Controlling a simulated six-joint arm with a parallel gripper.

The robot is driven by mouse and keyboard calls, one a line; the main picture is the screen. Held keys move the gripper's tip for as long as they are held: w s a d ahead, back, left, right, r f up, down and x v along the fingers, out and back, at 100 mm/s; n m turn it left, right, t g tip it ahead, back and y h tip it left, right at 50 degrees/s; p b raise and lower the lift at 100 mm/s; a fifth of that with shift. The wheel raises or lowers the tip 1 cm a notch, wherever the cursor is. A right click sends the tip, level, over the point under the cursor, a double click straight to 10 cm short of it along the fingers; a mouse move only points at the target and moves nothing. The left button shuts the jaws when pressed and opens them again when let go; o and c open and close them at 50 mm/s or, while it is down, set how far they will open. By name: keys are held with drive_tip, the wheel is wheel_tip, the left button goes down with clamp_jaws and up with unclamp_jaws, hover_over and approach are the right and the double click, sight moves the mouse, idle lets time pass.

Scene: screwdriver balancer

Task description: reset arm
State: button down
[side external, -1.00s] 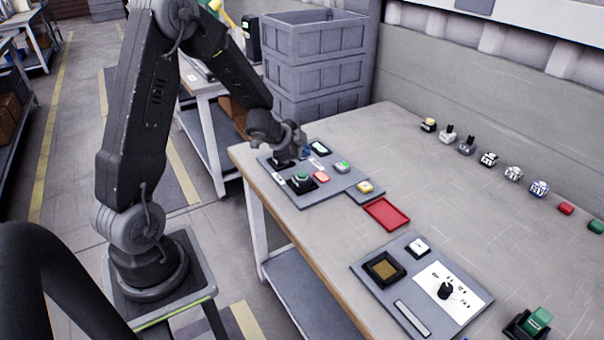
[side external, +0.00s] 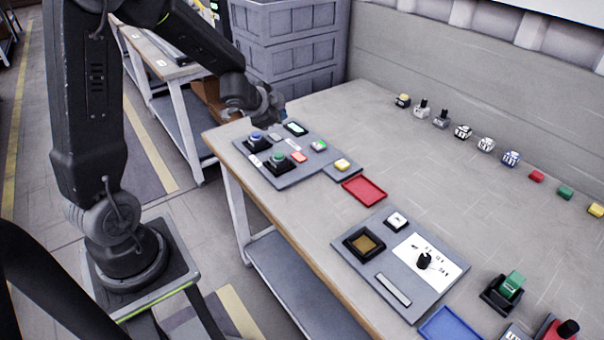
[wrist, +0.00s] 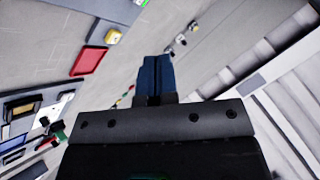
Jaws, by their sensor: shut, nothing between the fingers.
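My gripper (side external: 277,105) is over the far left part of the table, just above and behind the grey panel with the buttons (side external: 300,172). In the wrist view my gripper's blue fingers (wrist: 154,75) are together with nothing between them. The panel carries a blue button (side external: 257,137), a green button (side external: 278,157) and several smaller coloured pieces. The gripper is clear of the panel and touches nothing that I can see.
A red tray (side external: 364,190) lies beside the panel; it also shows in the wrist view (wrist: 88,61). A second grey panel (side external: 370,272) with a black knob (side external: 424,260) is nearer. Small switches and coloured blocks line the back. Grey crates (side external: 290,45) stand behind the table's left end.

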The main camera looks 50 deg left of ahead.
drive_tip(key=s+d+r+n+g+y, duration=0.1)
drive_tip(key=s+d+r+n+y, duration=0.1)
drive_tip(key=s+d+r+n, duration=0.55)
drive_tip(key=s+d+r+m+g+h, duration=0.1)
drive_tip(key=s+d+r+h, duration=0.3)
drive_tip(key=s+d, duration=0.8)
drive_tip(key=shift+s+d+r+g+h, duration=0.15)
drive_tip(key=shift+s+r+g+h, duration=0.2)
drive_tip(key=shift+s+g, duration=0.7)
drive_tip(key=shift+s+t, duration=0.1)
drive_tip(key=shift+t, duration=0.15)
